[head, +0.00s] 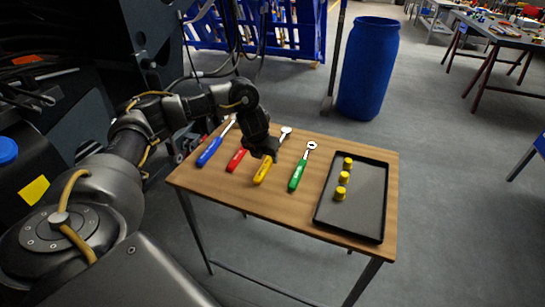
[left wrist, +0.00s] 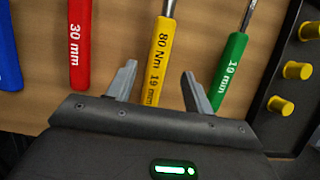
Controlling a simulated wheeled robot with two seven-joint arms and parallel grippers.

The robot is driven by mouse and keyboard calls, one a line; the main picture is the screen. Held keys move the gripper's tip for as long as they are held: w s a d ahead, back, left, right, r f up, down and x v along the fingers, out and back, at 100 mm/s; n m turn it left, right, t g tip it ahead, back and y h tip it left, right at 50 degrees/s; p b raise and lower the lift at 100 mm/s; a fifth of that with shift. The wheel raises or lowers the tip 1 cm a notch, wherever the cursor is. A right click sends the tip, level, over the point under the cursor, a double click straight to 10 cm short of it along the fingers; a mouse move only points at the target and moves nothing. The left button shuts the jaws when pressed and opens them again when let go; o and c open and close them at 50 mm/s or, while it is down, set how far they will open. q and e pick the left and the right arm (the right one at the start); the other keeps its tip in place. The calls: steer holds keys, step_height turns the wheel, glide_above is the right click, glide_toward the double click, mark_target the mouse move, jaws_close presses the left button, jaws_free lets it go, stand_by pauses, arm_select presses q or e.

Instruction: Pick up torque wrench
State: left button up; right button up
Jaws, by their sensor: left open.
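The torque wrench is the yellow-handled tool (head: 263,170), marked "80 Nm 19 mm" on its handle in the left wrist view (left wrist: 160,55). It lies on the wooden table between a red-handled and a green-handled tool. My left gripper (head: 265,152) is over the yellow handle in the head view. In the left wrist view the left gripper (left wrist: 158,85) is open, and its two fingers show on either side of the yellow handle, with nothing held. The arm hides part of the wrench in the head view. My right gripper is not in view.
The table (head: 230,190) also carries a blue-handled tool (head: 209,152), a red-handled one (head: 236,160), a green-handled one (head: 298,175) marked 19 mm, and a black tray (head: 364,205) with yellow pieces. A blue barrel (head: 368,70) stands behind.

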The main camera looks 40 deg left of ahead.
mark_target(267, 161)
arm_select(q)
steer(key=x, duration=0.5)
steer(key=shift+w+a, duration=0.15)
steer(key=shift+a, duration=0.1)
jaws_close()
